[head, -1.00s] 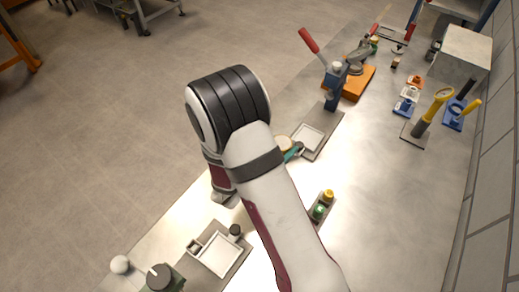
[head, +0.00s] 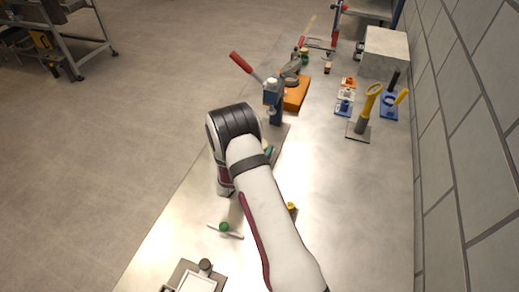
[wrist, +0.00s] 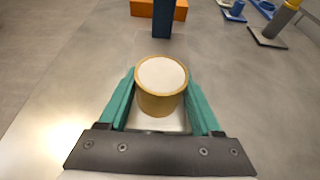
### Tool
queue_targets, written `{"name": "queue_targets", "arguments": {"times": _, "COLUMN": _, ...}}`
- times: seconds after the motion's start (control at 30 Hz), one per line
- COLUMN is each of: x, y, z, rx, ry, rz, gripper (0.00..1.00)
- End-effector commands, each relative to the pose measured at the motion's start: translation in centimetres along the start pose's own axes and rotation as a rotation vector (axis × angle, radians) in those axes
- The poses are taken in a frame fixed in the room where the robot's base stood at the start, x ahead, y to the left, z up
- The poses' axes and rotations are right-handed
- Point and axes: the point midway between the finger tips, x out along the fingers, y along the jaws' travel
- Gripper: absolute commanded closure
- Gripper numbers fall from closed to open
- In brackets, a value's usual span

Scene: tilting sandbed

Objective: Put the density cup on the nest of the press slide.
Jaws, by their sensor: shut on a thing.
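The density cup, a tan round cup with a white top (wrist: 161,88), is between the teal fingers of my gripper (wrist: 160,80) in the wrist view. My gripper is shut on it, and the cup looks upright. The blue press (head: 272,97) with a red lever stands beyond my gripper in the head view; its blue column (wrist: 163,18) is straight ahead in the wrist view. The grey plate of the press slide (head: 283,136) shows partly beside my arm. Its nest is hidden by my arm in the head view. A pale patch shows below the cup, but I cannot tell what it is.
An orange block (head: 296,94) stands behind the press. A yellow-topped stand (head: 362,122) and blue pieces (head: 389,104) are on the right. A green-knobbed bar (head: 224,229) and a grey plate with a white square (head: 199,279) lie nearer.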

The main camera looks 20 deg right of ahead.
Motion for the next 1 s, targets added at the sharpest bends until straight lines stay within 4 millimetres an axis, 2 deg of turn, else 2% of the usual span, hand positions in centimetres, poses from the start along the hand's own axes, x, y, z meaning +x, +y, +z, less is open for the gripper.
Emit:
{"name": "queue_targets", "arguments": {"times": 0.33, "x": 0.2, "y": 0.0, "z": -0.5, "rx": 0.001, "ry": -0.001, "rz": 0.0, "gripper": 1.0}}
{"name": "queue_targets", "arguments": {"times": 0.37, "x": 0.2, "y": 0.0, "z": -0.6, "rx": 0.001, "ry": 0.0, "rz": 0.0, "gripper": 0.33}}
{"name": "queue_targets", "arguments": {"times": 0.5, "x": 0.2, "y": 0.0, "z": -0.6, "rx": 0.001, "ry": 0.0, "rz": 0.0, "gripper": 0.08}}
{"name": "queue_targets", "arguments": {"times": 0.53, "x": 0.2, "y": 0.0, "z": -0.6, "rx": 0.001, "ry": 0.0, "rz": 0.0, "gripper": 0.05}}
{"name": "queue_targets", "arguments": {"times": 0.83, "x": 0.1, "y": 0.0, "z": -0.3, "rx": 0.001, "ry": -0.001, "rz": 0.0, "gripper": 0.05}}
{"name": "queue_targets", "arguments": {"times": 0.93, "x": -1.1, "y": 0.1, "z": -0.3, "rx": 0.0, "ry": 0.0, "rz": 0.001, "gripper": 0.05}}
{"name": "queue_targets", "arguments": {"times": 1.0, "x": -2.7, "y": 0.1, "z": -0.3, "rx": -0.002, "ry": 0.0, "rz": 0.002, "gripper": 0.05}}
